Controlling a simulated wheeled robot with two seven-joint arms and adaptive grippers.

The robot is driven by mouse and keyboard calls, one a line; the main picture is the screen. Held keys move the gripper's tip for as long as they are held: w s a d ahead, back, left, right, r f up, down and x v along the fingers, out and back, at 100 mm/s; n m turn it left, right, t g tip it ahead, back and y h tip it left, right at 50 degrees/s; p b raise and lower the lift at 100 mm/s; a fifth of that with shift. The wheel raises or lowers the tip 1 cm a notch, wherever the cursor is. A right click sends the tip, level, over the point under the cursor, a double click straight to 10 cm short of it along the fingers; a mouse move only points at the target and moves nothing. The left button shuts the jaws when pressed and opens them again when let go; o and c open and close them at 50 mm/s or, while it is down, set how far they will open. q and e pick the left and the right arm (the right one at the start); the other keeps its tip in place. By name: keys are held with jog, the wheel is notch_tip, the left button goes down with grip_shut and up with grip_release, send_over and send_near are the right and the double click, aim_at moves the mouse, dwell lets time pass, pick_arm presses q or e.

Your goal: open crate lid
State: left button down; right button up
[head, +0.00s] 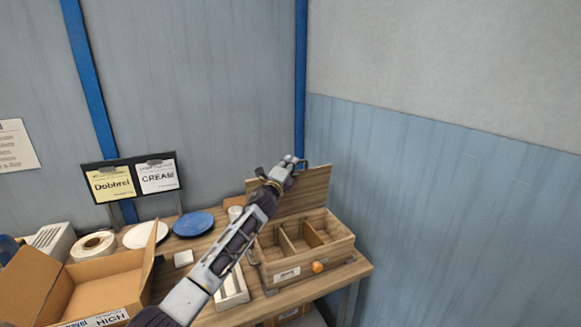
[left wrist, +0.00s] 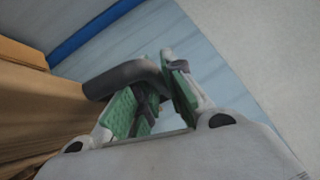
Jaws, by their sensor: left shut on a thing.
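The wooden crate (head: 338,247) stands at the right end of the workbench, with its divided inside exposed. Its lid (head: 312,190) stands raised at the back of the crate. My left gripper (head: 293,163) is at the lid's upper edge. In the left wrist view, my left gripper (left wrist: 160,83) is shut on a dark, bent handle (left wrist: 118,80), with green pads on either side of it. The lid's wood (left wrist: 40,115) shows at the left there. My left forearm crosses in front of the crate's left side and hides part of it. My right gripper is not in view.
An orange knob (head: 318,267) is at the crate's front. A blue plate (head: 193,224), a white plate (head: 146,234), a tape roll (head: 94,245) and an open cardboard box (head: 107,287) lie to the left on the workbench (head: 345,278). Walls stand close behind and right.

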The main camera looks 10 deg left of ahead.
pick_arm(q)
jog(key=shift+a, duration=0.1)
jog(key=c, duration=1.8)
grip_release()
jog(key=shift+f, duration=0.1)
jog(key=shift+o, duration=0.2)
jog(key=shift+s, duration=0.1)
jog(key=v, duration=1.1)
jog(key=shift+s+a, duration=0.15)
jog(key=shift+s, duration=0.2)
